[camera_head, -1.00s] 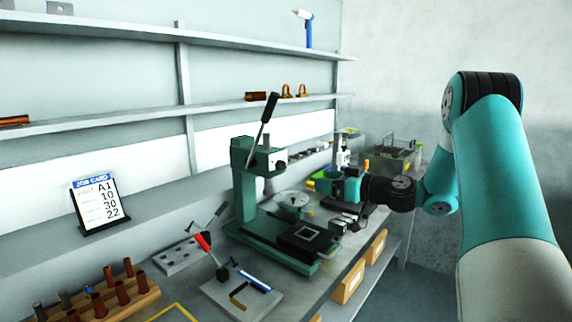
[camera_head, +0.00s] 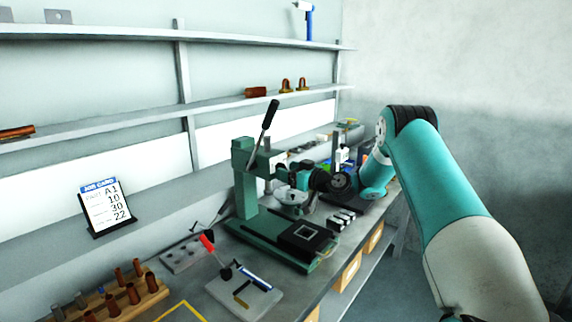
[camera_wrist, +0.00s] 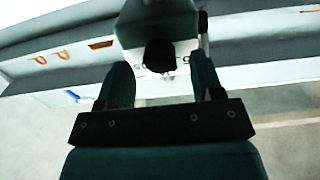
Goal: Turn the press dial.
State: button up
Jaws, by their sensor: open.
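The green press (camera_head: 246,190) stands on the bench with its black-handled lever (camera_head: 268,118) raised and tilted. In the wrist view the press head (camera_wrist: 158,20) is at the top centre, with a round black dial (camera_wrist: 160,57) on its face in front of a white marked plate. My gripper (camera_wrist: 162,66) is open, one finger to each side of the dial in the picture. I see no finger touching the dial, and the depth between them is hard to judge. In the head view my gripper (camera_head: 284,172) is close in front of the press head and hides the dial.
A red-handled fixture (camera_head: 243,296) and a rack of copper tubes (camera_head: 118,298) stand at the front left. A job card (camera_head: 104,207) leans at the wall. Shelves (camera_head: 120,118) run behind the press. Small grey blocks (camera_head: 341,218) lie right of the press base.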

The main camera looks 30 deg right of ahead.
jog(key=shift+w+a, duration=0.2)
jog(key=shift+w, duration=0.35)
jog(key=c, duration=0.9)
